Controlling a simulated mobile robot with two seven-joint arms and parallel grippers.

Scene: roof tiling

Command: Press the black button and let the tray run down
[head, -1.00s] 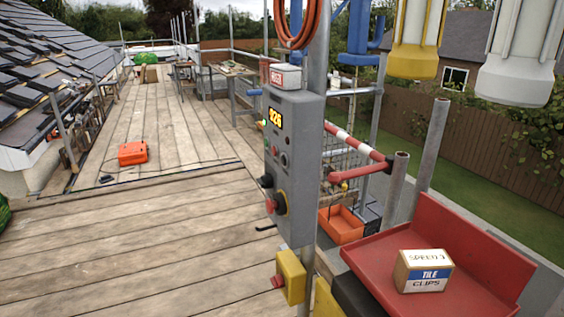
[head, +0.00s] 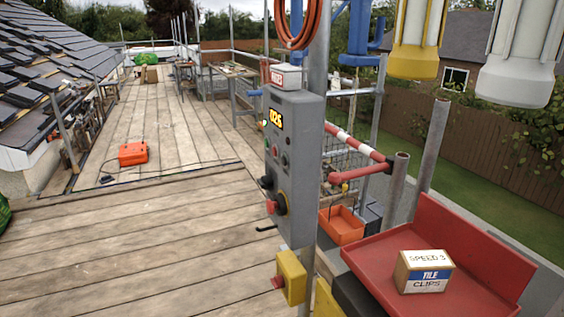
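A grey control box (head: 298,215) is fixed to an upright pole in the middle. A red tray (head: 385,252) is at the lower right, holding a carton of tile clips (head: 424,272). Neither of my grippers shows, and nothing is seen touching the buttons.
A yellow box with a red button (head: 291,277) is low on the pole. A red and white striped bar (head: 352,142) and grey tubes (head: 437,140) stand behind the tray. An orange case (head: 133,153) lies on the plank deck (head: 120,250), which is mostly clear.

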